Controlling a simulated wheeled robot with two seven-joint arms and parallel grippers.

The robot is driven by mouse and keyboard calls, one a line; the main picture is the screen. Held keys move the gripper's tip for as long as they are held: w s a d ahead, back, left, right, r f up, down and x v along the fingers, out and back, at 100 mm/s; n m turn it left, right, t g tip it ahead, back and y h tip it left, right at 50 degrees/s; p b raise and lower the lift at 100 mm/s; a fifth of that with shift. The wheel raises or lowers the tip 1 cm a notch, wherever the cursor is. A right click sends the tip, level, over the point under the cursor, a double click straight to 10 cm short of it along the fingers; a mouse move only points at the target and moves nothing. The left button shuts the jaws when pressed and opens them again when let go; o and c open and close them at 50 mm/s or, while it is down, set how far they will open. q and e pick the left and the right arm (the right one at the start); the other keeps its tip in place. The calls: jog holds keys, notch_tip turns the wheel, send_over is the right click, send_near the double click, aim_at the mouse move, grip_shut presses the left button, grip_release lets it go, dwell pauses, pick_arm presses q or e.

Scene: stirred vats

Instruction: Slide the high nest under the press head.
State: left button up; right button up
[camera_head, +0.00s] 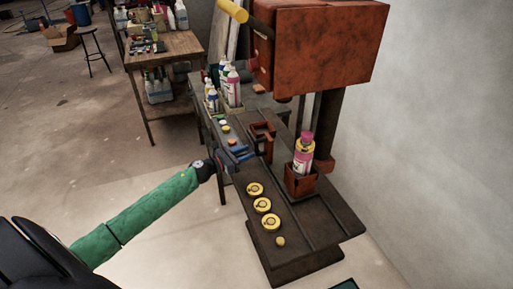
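The press has a rusty orange head (325,45) with a yellow-tipped lever above the dark bench. One rust-red nest (301,184) stands on the bench plate at the right and holds an upright bottle (303,157) with a pink cap. A second rust-red nest (262,137), an open frame that looks empty, stands farther back to the left. I cannot tell for sure which is the high nest. My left gripper (225,166) is at the bench's left edge, left of both nests and apart from them. Its fingers are too small and dark to read. My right gripper is not in view.
Several yellow round lids (263,205) lie along the bench's near left side. Blue pieces (240,153) and small coloured buttons lie behind them. Several bottles (233,87) stand at the bench's far end. A wooden table (165,48) with a stool (90,45) is beyond; a wall is at right.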

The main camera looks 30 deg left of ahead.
aim_at(256, 151)
pick_arm(q)
jog(key=shift+p+x, duration=0.65)
jog(key=shift+x, duration=1.95)
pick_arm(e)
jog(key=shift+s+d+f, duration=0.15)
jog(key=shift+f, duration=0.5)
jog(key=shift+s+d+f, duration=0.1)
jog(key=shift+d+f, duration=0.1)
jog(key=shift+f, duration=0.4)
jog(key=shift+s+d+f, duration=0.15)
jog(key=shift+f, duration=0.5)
pick_arm(q)
jog(key=shift+c, duration=0.2)
grip_shut()
